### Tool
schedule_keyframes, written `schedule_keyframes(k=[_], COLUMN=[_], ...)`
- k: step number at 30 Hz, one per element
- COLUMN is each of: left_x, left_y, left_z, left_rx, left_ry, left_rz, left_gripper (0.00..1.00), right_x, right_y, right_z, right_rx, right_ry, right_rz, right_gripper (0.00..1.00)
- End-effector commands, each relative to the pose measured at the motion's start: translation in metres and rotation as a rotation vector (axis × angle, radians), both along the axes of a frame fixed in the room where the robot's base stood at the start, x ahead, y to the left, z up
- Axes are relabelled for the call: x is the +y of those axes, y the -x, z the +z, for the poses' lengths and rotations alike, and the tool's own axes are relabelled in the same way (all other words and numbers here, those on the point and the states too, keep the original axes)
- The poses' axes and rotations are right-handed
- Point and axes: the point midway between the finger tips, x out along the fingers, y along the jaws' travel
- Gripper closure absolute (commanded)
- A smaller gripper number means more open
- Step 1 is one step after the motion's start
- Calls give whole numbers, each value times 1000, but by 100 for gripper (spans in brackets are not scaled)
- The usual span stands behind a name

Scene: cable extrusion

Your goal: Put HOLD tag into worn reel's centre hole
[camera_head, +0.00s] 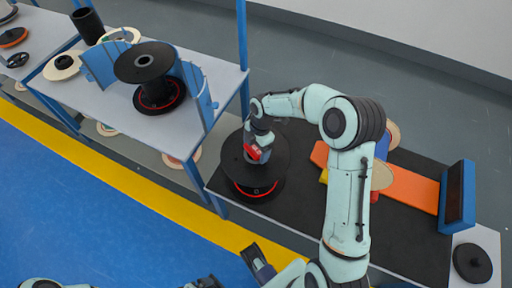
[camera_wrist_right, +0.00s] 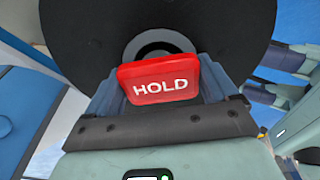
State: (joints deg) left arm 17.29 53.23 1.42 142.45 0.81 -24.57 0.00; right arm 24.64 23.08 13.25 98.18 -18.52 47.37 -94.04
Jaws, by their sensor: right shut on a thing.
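The red HOLD tag (camera_head: 253,151) is in my right gripper (camera_head: 258,138), over the upper flange of a black reel (camera_head: 270,172). In the right wrist view the tag (camera_wrist_right: 160,80) faces the camera, with white lettering, between the fingers of the right gripper (camera_wrist_right: 160,95). Behind it is the black flange (camera_wrist_right: 85,30) with a grey-ringed centre hole (camera_wrist_right: 165,48), partly hidden by the tag. I cannot tell whether the tag touches the reel. Dark and pale arm parts show at the bottom edge of the head view; the left gripper's jaws are not clear.
The black reel stands at the left end of a dark mat (camera_head: 300,215). An orange strip (camera_head: 415,184) and a blue upright frame (camera_head: 457,195) are to the right. Another black reel (camera_head: 145,62) stands on the grey table (camera_head: 105,100), between blue curved panels.

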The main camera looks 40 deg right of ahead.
Motion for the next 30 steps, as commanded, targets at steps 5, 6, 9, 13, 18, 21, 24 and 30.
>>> schedule_keyframes(k=[5, 6, 9, 13, 18, 21, 24, 30], left_x=[0, 0, 0, 0, 0, 0, 0, 0], left_y=[1, 1, 1, 1, 1, 1, 1, 3], left_z=[-3, -4, -5, -6, -6, -6, -6, -7], left_rx=[1, 1, 2, 2, 2, 2, 2, 10], left_ry=[0, 0, -1, 0, 0, 0, 0, 2], left_rz=[0, 0, 1, 0, 0, 0, 0, -1], left_gripper=[0, 0, 0, 0, 0, 0, 0, 0], right_x=[0, 1, 1, 0, -1, -2, -2, -3], right_y=[1, 2, 2, 3, 4, 4, 4, 4], right_z=[-9, -10, -13, -15, -16, -16, -16, -17], right_rx=[5, 5, 7, 9, 11, 11, 11, 12], right_ry=[-2, -2, -3, -3, -2, -1, 0, 0], right_rz=[0, 0, -1, -2, -3, -4, -5, -5], right_gripper=[43, 43, 43, 2, 2, 2, 2, 2])
